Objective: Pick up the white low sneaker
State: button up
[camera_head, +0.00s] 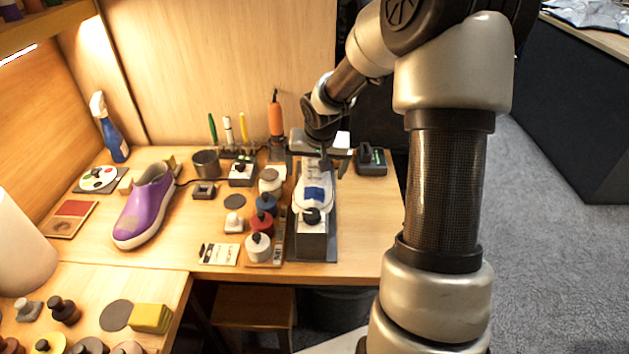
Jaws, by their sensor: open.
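The white low sneaker appears to be the long white shape (313,178) on a dark tray (328,243) near the right end of the table. A blue patch lies across its middle, and a grey block with a black knob stands at its near end. My gripper (320,164) is open above the far part of the white shape, with fingers spread to either side. The gripper hides that far part, and I cannot tell whether the fingers touch it.
A purple shoe (145,208) stands on the left of the table. Several small paint jars (262,222) stand close left of the dark tray. The front right tabletop is clear.

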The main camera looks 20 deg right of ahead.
jog(key=shift+x, duration=0.95)
jog(key=shift+c, duration=0.3)
